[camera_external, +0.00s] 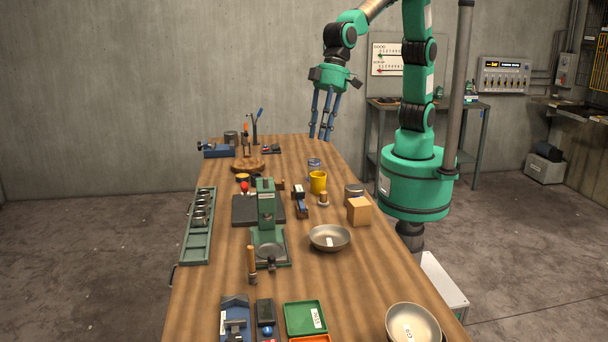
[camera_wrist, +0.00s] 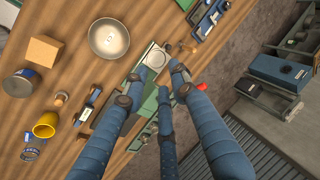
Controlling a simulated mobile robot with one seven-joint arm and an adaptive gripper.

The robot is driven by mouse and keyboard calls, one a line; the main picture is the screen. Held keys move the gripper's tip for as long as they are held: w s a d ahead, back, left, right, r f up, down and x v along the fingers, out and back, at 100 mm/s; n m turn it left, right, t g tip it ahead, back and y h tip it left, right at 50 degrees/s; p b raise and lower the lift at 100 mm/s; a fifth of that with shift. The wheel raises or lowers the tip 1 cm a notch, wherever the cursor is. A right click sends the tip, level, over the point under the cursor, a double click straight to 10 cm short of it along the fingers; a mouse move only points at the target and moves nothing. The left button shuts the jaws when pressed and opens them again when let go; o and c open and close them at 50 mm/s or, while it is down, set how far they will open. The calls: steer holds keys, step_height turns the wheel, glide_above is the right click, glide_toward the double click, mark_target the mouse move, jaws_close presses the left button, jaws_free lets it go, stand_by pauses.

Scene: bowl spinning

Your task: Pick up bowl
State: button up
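A shallow metal bowl with a white label (camera_external: 329,238) stands upright on the wooden table, right of the green press. It also shows in the wrist view (camera_wrist: 109,38), at the upper left. A second, similar bowl (camera_external: 412,323) is at the table's near right corner and is cut off by the picture's edge. My three-fingered gripper (camera_external: 322,135) hangs above the far right side of the table, fingers pointing down, well away from both bowls. In the wrist view its blue fingers (camera_wrist: 150,90) are spread apart with nothing between them.
A cardboard-coloured box (camera_external: 359,211), a tin (camera_external: 353,193) and a yellow cup (camera_external: 318,182) stand behind the nearer-middle bowl. The green press (camera_external: 266,205) stands to its left. Green and orange trays (camera_external: 305,315) lie in front. Bare wood surrounds the bowl's right side.

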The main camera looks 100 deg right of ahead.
steer(key=s+a+f, duration=0.2)
steer(key=a+f, duration=0.3)
steer(key=a, duration=0.6)
steer(key=m+g+p, duration=0.1)
steer(key=g+p, duration=0.1)
glide_toward(412, 306)
steer(key=d+v, duration=0.1)
steer(key=v, duration=0.3)
steer(key=shift+w+a+f, duration=0.2)
steer(key=shift+f, duration=0.1)
steer(key=shift+f, duration=0.1)
steer(key=x, duration=0.8)
steer(key=shift+a, duration=0.25)
steer(key=shift+f, duration=0.25)
steer(key=shift+x, duration=2.45)
steer(key=shift+s+a+r, duration=0.1)
steer(key=shift+s+a, duration=0.05)
